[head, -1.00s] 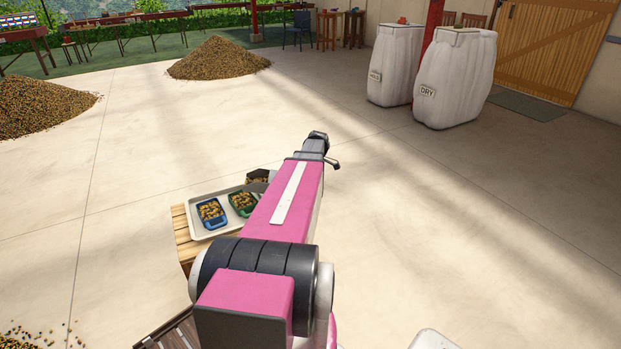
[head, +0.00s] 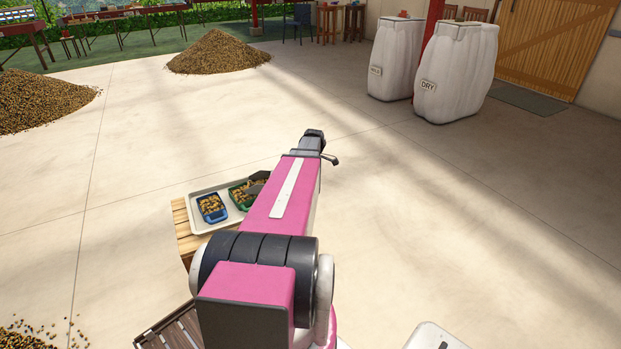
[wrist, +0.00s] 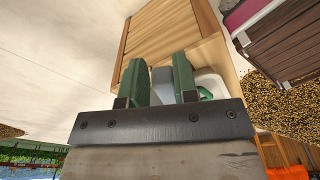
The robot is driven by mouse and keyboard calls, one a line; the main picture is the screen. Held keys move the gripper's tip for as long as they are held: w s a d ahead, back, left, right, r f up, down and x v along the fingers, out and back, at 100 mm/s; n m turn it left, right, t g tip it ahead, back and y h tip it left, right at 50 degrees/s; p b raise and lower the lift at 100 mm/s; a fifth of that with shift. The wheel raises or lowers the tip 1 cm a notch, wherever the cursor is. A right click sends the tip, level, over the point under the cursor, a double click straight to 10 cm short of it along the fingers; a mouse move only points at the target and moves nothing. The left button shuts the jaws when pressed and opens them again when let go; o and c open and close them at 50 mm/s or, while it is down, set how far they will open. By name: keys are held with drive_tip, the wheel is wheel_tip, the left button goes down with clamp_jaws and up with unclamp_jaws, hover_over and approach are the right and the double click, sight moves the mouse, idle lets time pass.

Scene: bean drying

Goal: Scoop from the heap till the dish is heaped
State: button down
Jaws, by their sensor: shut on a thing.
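In the head view a blue dish (head: 212,221) and a green dish (head: 243,207) stand side by side on a pale tray (head: 197,230), both holding beans. A dark scoop (head: 258,178) is tilted over the right part of the green dish; my pink arm hides the rest of it. In the wrist view my gripper (wrist: 160,80) has its two green fingers closed on a grey handle (wrist: 163,88), which looks like the scoop's. A bit of the tray and green dish (wrist: 205,93) shows beside the right finger. Bean heaps (head: 218,53) (head: 40,102) lie on the floor behind.
Two white sacks (head: 396,58) (head: 456,75) stand at the back right. The floor between is clear.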

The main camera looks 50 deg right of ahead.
drive_tip(key=shift+w+a+r+g+h, duration=0.35)
drive_tip(key=shift+r+g+h, duration=0.05)
drive_tip(key=shift+r, duration=0.8)
drive_tip(key=shift+w+a+r+g+h, duration=0.3)
drive_tip(key=shift+r+g+h, duration=0.1)
drive_tip(key=shift+r, duration=0.85)
drive_tip(key=shift+w+a+r+g+h, duration=0.35)
drive_tip(key=shift+r+g+h, duration=0.05)
drive_tip(key=shift+r, duration=0.8)
drive_tip(key=shift+w+a+r, duration=0.1)
drive_tip(key=shift+a+r, duration=0.05)
drive_tip(key=shift+r, duration=0.4)
drive_tip(key=shift+w+r, duration=0.1)
drive_tip(key=shift+w+a+r+g+h, duration=0.15)
drive_tip(key=shift+a+r+g+h, duration=0.05)
drive_tip(key=shift+r+g+h, duration=0.1)
drive_tip(key=shift+r, duration=0.15)
drive_tip(key=shift+w+a+r, duration=0.15)
drive_tip(key=shift+r, duration=0.1)
drive_tip(key=shift+w+a+r, duration=0.1)
drive_tip(key=shift+r, duration=0.05)
